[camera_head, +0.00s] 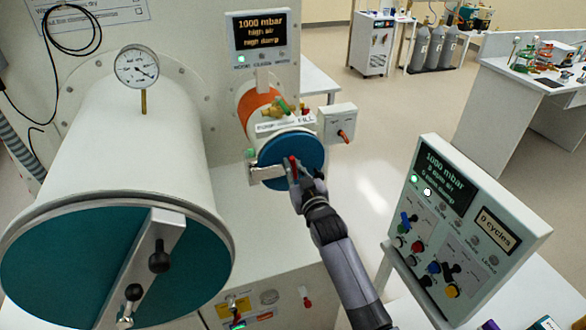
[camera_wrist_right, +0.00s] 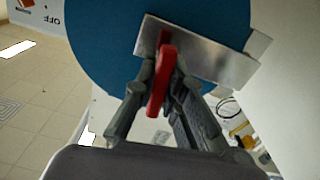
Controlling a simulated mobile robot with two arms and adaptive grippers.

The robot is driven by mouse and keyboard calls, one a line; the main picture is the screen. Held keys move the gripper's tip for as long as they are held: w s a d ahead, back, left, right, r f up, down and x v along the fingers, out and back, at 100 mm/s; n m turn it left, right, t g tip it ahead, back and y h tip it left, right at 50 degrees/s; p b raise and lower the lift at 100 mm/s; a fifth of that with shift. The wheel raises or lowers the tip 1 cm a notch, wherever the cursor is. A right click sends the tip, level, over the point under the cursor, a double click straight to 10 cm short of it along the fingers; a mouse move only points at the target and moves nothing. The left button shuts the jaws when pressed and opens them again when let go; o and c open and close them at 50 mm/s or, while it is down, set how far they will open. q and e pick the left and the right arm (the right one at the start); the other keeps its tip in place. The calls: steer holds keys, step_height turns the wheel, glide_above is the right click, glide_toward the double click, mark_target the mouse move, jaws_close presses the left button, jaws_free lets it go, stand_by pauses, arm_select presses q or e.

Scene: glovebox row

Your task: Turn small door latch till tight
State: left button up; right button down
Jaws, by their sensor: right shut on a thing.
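The small antechamber door is a blue disc (camera_head: 310,150) in the middle of the head view, and it is shut against its short white and orange tube. A metal bar (camera_head: 266,173) lies across it. The red latch handle (camera_wrist_right: 163,80) stands in front of the bar (camera_wrist_right: 205,58) in the right wrist view, with the blue door (camera_wrist_right: 105,45) behind. My right gripper (camera_head: 293,172) is at the door, shut on the red latch, with a finger on each side of it in the wrist view (camera_wrist_right: 162,88). My left gripper is not in view.
A large chamber door (camera_head: 75,260) with black knobs stands at the left. A control panel (camera_head: 465,215) with coloured knobs is at the right of my arm. A small switch box (camera_head: 338,122) sits beside the small door. Open floor lies beyond.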

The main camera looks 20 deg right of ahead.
steer(key=m, duration=0.5)
steer(key=shift+d+m, duration=0.1)
steer(key=shift+m, duration=0.3)
steer(key=m, duration=0.4)
steer(key=shift+d+f+m, duration=0.15)
steer(key=shift+m, duration=0.15)
steer(key=c, duration=1.6)
jaws_free()
steer(key=shift+c, duration=0.2)
steer(key=shift+s, duration=0.1)
steer(key=s, duration=1.1)
steer(key=shift+s+d, duration=0.2)
steer(key=shift+s, duration=0.2)
steer(key=shift+f, duration=0.1)
